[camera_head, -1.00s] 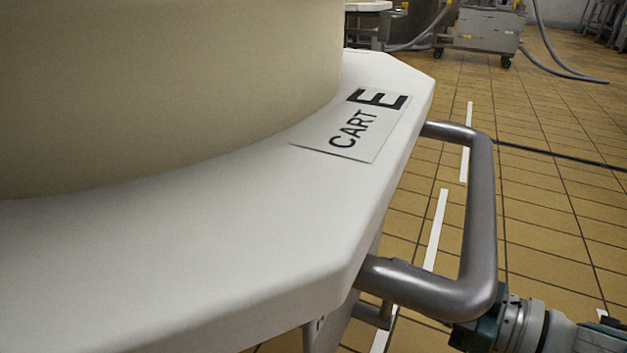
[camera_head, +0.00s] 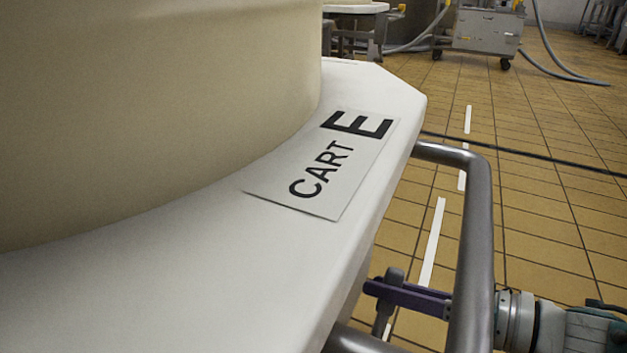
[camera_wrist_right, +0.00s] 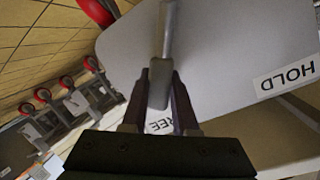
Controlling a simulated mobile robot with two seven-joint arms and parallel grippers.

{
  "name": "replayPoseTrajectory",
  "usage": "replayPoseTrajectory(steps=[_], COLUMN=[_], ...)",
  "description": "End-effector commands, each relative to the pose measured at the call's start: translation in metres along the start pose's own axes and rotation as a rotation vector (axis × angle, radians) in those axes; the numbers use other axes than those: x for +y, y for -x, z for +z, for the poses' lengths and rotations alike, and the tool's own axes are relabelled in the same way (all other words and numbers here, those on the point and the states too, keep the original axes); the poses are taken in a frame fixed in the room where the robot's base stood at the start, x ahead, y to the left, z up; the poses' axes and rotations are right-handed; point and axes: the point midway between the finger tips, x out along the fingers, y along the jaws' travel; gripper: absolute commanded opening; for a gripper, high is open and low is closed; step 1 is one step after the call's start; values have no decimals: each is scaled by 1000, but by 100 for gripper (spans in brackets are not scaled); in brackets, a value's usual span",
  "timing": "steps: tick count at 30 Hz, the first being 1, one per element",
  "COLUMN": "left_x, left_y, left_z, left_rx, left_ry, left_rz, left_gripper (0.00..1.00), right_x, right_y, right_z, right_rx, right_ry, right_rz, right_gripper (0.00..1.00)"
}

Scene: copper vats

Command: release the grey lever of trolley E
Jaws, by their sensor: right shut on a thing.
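Trolley E (camera_head: 330,235) is a white cart top with a "CART E" label, and it fills the left of the head view. Its grey lever (camera_head: 388,300) hangs below the top's right edge. My right gripper (camera_head: 385,292) reaches in from the right, past the bent grey handle (camera_head: 478,235), and is shut on the lever. In the right wrist view the lever (camera_wrist_right: 166,45) comes down between the dark fingers (camera_wrist_right: 159,85). A "HOLD" label (camera_wrist_right: 288,77) is at the right, and a "FREE" label (camera_wrist_right: 160,125) is partly hidden by the fingers. My left gripper is not in view.
A large cream cylinder (camera_head: 150,110) stands on the trolley. The handle bar is close to my right wrist. A grey wheeled machine (camera_head: 480,28) with hoses stands at the back. The tiled floor (camera_head: 550,210) to the right is mostly clear.

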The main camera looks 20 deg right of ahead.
Motion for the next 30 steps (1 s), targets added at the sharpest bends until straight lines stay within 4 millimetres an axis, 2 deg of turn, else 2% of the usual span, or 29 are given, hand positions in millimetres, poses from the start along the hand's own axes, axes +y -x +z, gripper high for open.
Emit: replayPoseTrajectory(steps=[11,12,19,20,27,30], left_x=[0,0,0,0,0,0], left_y=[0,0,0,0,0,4], left_z=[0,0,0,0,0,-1], left_rx=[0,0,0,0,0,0], left_ry=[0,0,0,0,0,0], left_rz=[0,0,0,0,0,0], left_gripper=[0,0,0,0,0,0], right_x=[2,3,2,2,1,1], right_y=[1,1,1,1,1,8], right_z=[2,2,2,2,1,0], right_rx=[-5,-5,-4,-4,-2,-4], right_ry=[-12,-12,-10,-10,-9,-10], right_rz=[9,10,7,6,4,6], right_gripper=[0,28,54,57,57,57])
